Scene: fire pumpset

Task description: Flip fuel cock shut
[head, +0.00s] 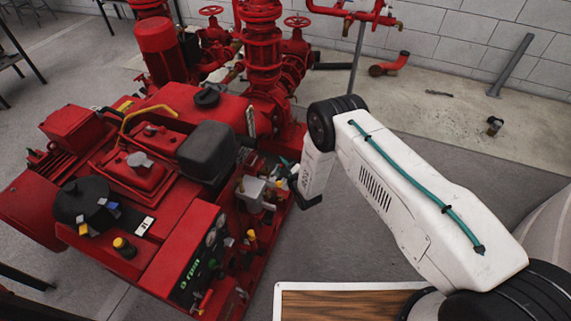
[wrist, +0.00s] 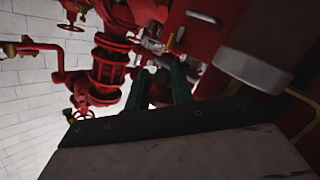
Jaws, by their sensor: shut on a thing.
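My gripper (wrist: 158,72) shows in the wrist view as two green fingers with a narrow gap. It is shut on a small, dim metal part at the fingertips, which I take to be the fuel cock (wrist: 153,66). The fingers hide most of it, so I cannot tell how its lever is turned. In the head view my gripper (head: 287,164) reaches the right side of the red pumpset (head: 180,105), beside a grey metal fitting (head: 254,190). My arm's wrist hides part of that spot.
The pumpset's gauge panel (head: 200,255) and a black box (head: 208,150) stand left of my gripper. Red pipes with handwheels (head: 297,21) rise behind. A grey cylinder (wrist: 250,70) is close on the right in the wrist view. Bare floor lies right of the pumpset.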

